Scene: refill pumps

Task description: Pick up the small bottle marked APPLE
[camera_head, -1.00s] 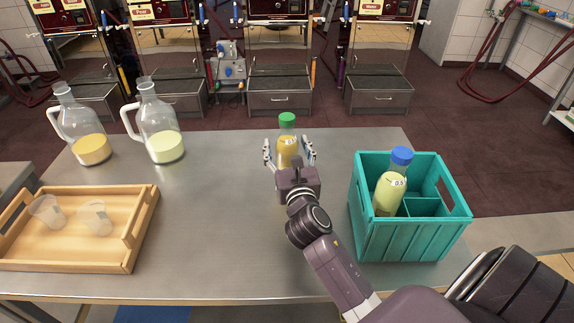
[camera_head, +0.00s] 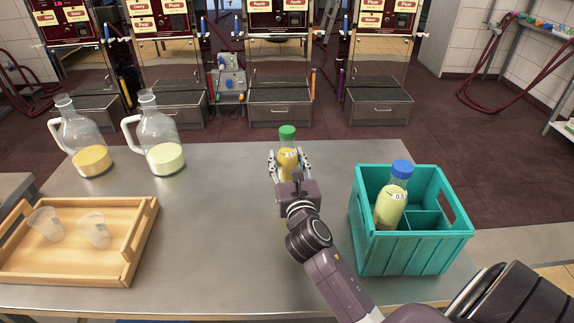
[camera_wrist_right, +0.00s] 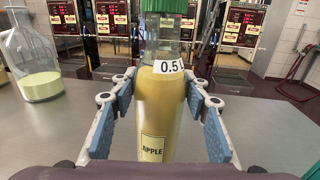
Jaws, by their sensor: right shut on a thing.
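The small bottle marked APPLE (camera_head: 288,158) has a green cap and yellow-orange juice. It stands upright on the metal table, and I cannot tell whether its base touches the table. My right gripper (camera_head: 290,163) is shut on it, with one finger at each side. In the right wrist view the bottle (camera_wrist_right: 163,105) fills the middle, its APPLE label low and a 0.5 l label higher up. The blue pads of the gripper (camera_wrist_right: 162,120) flank it. My left gripper is not in view.
A teal crate (camera_head: 410,250) at the right holds a blue-capped bottle (camera_head: 391,205). Two glass jugs (camera_head: 88,155) (camera_head: 163,155) stand at the back left. A wooden tray (camera_head: 75,270) with two clear cups lies front left. Bare table (camera_head: 215,230) lies between the tray and my arm.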

